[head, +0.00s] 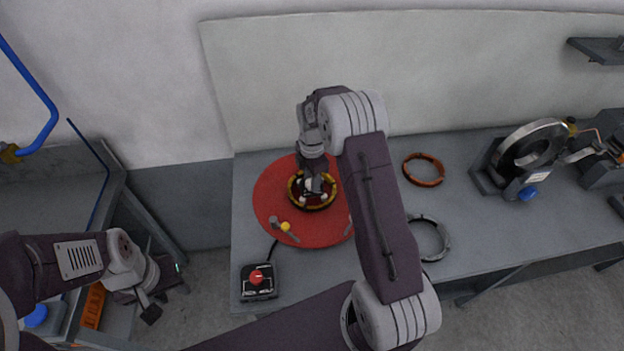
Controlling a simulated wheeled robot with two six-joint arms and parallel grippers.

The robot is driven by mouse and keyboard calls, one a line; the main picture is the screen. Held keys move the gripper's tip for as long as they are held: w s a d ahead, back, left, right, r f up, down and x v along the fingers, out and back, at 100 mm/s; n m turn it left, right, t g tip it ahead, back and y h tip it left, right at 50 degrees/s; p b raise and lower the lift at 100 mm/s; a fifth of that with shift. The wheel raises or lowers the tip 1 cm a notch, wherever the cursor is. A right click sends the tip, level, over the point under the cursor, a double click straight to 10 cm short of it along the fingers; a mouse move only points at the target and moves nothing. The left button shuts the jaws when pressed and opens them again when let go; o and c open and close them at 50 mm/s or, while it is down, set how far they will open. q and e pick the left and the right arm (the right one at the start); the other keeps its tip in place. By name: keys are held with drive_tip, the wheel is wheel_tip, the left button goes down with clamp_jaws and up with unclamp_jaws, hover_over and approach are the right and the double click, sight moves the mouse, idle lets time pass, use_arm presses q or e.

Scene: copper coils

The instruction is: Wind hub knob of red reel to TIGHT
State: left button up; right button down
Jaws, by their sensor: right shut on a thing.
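The red reel (270,209) lies flat on the grey bench as a wide red disc. At its middle is a hub with a yellow and dark ring (293,193). My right gripper (314,193) reaches down from above into this ring and is shut on the hub knob. The knob itself is mostly hidden by the gripper, so its setting cannot be read. My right arm covers the right side of the reel. My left gripper (140,305) is at the lower left, away from the reel, with its fingers apart and empty.
A control box with a red button (257,278) sits at the bench's front left. A small yellow-ended lever (285,227) is on the reel. A copper coil (423,169), a grey ring (443,240) and a ring-shaped machine (533,150) lie to the right.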

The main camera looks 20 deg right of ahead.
drive_tip(key=shift+d, duration=0.1)
drive_tip(key=m+p, duration=0.1)
drive_tip(key=m, duration=0.3)
drive_tip(key=shift+r, duration=0.1)
drive_tip(key=m+p, duration=0.1)
drive_tip(key=m, duration=0.3)
drive_tip(key=shift+m, duration=0.3)
drive_tip(key=m, duration=0.5)
drive_tip(key=shift+p, duration=0.35)
drive_tip(key=shift+s+m, duration=0.1)
drive_tip(key=shift+m, duration=2.2)
drive_tip(key=c, duration=1)
unclamp_jaws()
drive_tip(key=shift+o, duration=0.2)
drive_tip(key=shift+s, duration=0.1)
